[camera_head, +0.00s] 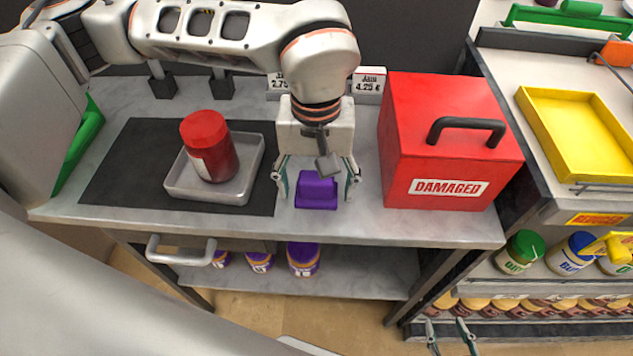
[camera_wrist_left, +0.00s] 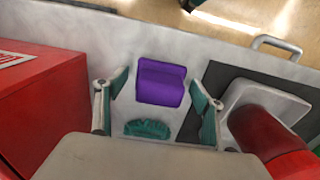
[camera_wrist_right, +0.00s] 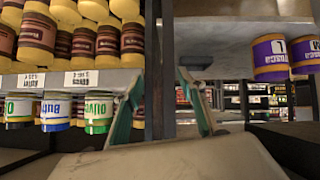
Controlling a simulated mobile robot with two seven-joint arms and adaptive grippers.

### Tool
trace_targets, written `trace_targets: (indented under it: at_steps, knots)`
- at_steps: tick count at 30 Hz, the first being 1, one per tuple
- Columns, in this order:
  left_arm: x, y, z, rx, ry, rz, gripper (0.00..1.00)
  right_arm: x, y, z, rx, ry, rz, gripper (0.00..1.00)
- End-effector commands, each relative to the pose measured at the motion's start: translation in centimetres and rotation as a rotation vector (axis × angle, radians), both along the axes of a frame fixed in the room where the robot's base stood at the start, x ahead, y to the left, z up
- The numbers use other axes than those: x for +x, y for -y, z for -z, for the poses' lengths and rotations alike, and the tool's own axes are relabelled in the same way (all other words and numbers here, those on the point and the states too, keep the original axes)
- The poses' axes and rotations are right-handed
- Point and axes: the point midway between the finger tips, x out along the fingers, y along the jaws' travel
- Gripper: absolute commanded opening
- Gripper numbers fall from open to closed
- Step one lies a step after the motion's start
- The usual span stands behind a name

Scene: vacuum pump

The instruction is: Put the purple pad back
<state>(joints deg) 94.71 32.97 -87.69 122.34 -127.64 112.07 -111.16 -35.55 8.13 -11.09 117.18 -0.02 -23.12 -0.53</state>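The purple pad (camera_head: 316,190) lies on the grey marble counter (camera_head: 340,228), between the black mat and the red box. It also shows in the left wrist view (camera_wrist_left: 161,82). My left gripper (camera_head: 317,190) is over it, pointing down, with its fingers apart on either side of the pad. In the left wrist view the open fingers (camera_wrist_left: 158,98) show gaps to the pad on both sides, and nothing is held. My right gripper (camera_head: 451,334) is low at the bottom right, in front of the shelves. Its fingers (camera_wrist_right: 188,98) are apart and empty.
A red "DAMAGED" box (camera_head: 440,130) stands right of the pad. A metal tray (camera_head: 180,192) with a red-lidded jar (camera_head: 208,150) sits on the black mat (camera_head: 115,180) to the left. A yellow tray (camera_head: 570,150) is at the right. Jars fill the lower shelves.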

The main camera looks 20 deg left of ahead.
Motion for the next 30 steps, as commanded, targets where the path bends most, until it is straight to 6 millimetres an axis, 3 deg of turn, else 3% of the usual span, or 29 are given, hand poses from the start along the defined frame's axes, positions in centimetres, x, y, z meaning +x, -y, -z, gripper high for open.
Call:
trace_targets:
  at_steps: [11,24,30]
  knots:
    - [0.1,0.0,-1.0,0.0,0.003,0.0,0.68,0.2,0.0,-0.4,0.002,0.007,0.001,0.4]
    - [0.1,0.0,-9.5,-0.001,0.005,0.0,0.68,0.5,-0.2,-1.4,0.013,0.014,0.004,0.4]
    - [0.1,0.0,-11.8,0.001,0.003,0.0,0.68,0.1,-0.3,-1.3,0.017,0.007,0.003,0.4]
